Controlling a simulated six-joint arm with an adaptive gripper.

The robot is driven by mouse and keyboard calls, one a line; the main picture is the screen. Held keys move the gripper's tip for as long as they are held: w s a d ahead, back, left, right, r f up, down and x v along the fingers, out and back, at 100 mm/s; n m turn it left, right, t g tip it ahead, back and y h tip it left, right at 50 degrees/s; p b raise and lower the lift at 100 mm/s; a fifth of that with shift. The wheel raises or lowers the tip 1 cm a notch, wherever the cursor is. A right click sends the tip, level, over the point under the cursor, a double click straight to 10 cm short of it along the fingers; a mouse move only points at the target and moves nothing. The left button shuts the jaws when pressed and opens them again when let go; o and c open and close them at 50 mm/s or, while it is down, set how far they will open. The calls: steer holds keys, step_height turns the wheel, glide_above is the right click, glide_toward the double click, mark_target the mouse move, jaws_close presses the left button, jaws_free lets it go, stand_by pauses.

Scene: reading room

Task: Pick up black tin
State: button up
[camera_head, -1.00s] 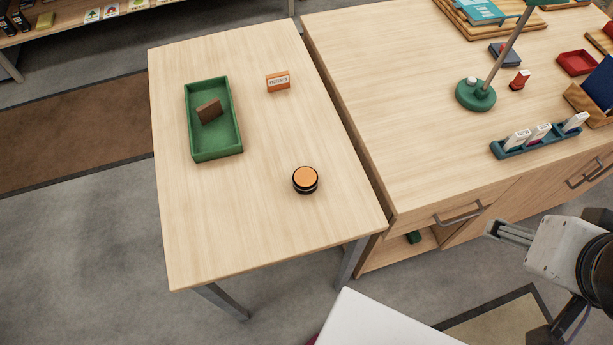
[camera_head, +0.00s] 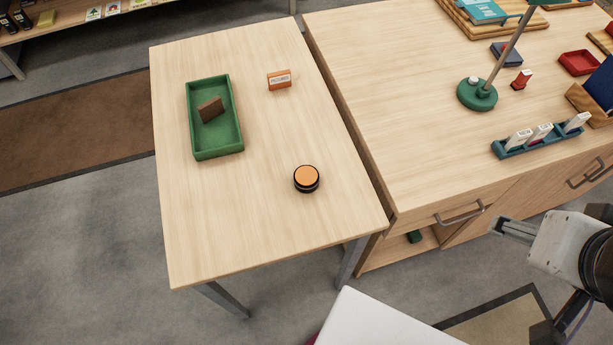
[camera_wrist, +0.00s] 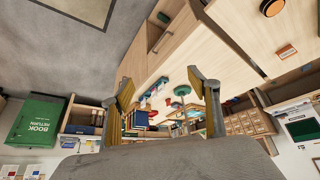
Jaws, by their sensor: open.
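The black tin (camera_head: 306,179) is a small round tin with an orange top. It stands upright on the light wooden side table (camera_head: 215,235), near the table's right edge. It also shows at the upper right of the wrist view (camera_wrist: 271,7), cut by the frame edge. My gripper (camera_head: 497,227) is at the right of the head view, out past the cabinet front and well apart from the tin. In the wrist view its two fingers (camera_wrist: 164,88) are spread wide with nothing between them.
A green tray (camera_head: 217,155) holding a brown block (camera_head: 210,109) and an orange box (camera_head: 279,80) are on the same table. The taller cabinet (camera_head: 400,110) adjoins on the right, with a green lamp (camera_head: 477,94) and a card rack (camera_head: 540,142). The table around the tin is clear.

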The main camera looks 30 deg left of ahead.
steer(key=w+d+n+t+h, duration=0.1)
steer(key=w+d+n+t, duration=0.2)
steer(key=w, duration=1.5)
steer(key=w+a+f+n+y, duration=0.2)
steer(key=w+a+f+n, duration=0.25)
steer(key=w+a, duration=0.25)
steer(key=w+a+f+n+y, duration=0.3)
steer(key=a+f+n+y, duration=0.25)
steer(key=a+f, duration=0.4)
steer(key=s+a+f+n+g+y, duration=0.1)
steer(key=s+a+f+g, duration=0.1)
steer(key=s+a, duration=0.1)
steer(key=s+a+f+n+g+y, duration=0.2)
steer(key=s+a+f, duration=0.1)
steer(key=a, duration=0.3)
steer(key=s+a+f+n+g+y, duration=0.2)
steer(key=s+a+f+g, duration=0.1)
steer(key=a, duration=0.1)
steer(key=shift+s+a+f, duration=0.25)
steer(key=shift+s+a, duration=0.1)
steer(key=shift+s, duration=0.05)
steer(key=s+a+g, duration=0.1)
steer(key=s, duration=0.1)
steer(key=s+f+n+g+y, duration=0.1)
steer(key=s+g, duration=0.1)
steer(key=s, duration=0.1)
steer(key=s+a+f+n+g+y, duration=0.1)
steer(key=s, duration=0.2)
steer(key=shift+a, duration=0.35)
steer(key=shift+a, duration=0.1)
